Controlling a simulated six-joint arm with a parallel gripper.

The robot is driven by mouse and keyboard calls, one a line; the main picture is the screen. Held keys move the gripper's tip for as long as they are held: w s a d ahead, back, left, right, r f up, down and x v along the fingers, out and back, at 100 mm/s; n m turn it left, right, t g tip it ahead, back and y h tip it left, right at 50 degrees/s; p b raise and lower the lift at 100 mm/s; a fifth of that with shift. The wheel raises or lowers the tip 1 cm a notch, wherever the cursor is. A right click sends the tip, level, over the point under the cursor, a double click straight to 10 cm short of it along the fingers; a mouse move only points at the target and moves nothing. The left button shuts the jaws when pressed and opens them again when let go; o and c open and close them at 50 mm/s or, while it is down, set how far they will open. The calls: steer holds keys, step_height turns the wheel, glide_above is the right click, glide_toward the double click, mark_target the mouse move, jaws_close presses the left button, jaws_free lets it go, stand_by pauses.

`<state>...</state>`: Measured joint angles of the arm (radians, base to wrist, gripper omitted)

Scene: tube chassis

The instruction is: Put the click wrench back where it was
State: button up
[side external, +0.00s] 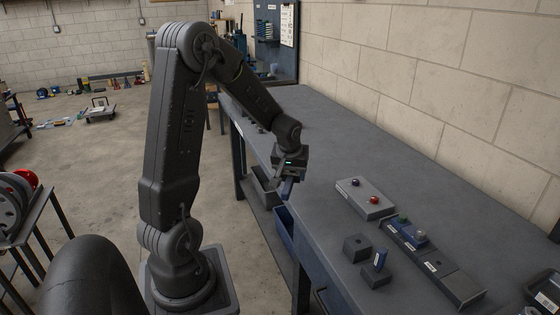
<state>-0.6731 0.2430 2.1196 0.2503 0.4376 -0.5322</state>
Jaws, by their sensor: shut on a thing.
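My gripper (287,178) is above the left long edge of the grey workbench, pointing down. It is shut on a small blue piece (286,189), mostly hidden by the fingers. The piece is too small here to tell for sure whether it is the click wrench.
A long dark tray (445,273) holds small green, blue and pale parts. The bench's far middle is clear.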

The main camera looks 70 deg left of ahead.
mark_target(298, 207)
steer(key=shift+w+d+f+m+t, duration=0.15)
steer(key=shift+d+m, duration=0.35)
steer(key=shift+d, duration=0.15)
steer(key=shift+w+d+f+m+t, duration=0.1)
steer(key=shift+d+m+t, duration=0.05)
steer(key=shift+d+m, duration=0.4)
steer(key=shift+d+f, duration=0.15)
steer(key=shift+f, duration=1.6)
steer(key=shift+d+f, duration=0.15)
steer(key=shift+f, duration=1.55)
steer(key=shift+f, duration=0.6)
steer(key=o, duration=1.3)
steer(key=v, duration=1.4)
steer(key=s+d+r+m+t+h, duration=0.1)
steer(key=s+d+r+m, duration=0.2)
steer(key=d, duration=0.4)
steer(key=s+d+r+m+h, duration=0.1)
steer(key=s+d+r+m, duration=0.2)
steer(key=d, duration=0.3)
steer(key=s+d+r+m+t+h, duration=0.1)
steer(key=s+d+r+m, duration=0.2)
steer(key=d, duration=0.4)
steer(key=shift+s+d+r+t, duration=0.3)
steer(key=shift+s+r, duration=0.05)
steer(key=shift+r, duration=0.25)
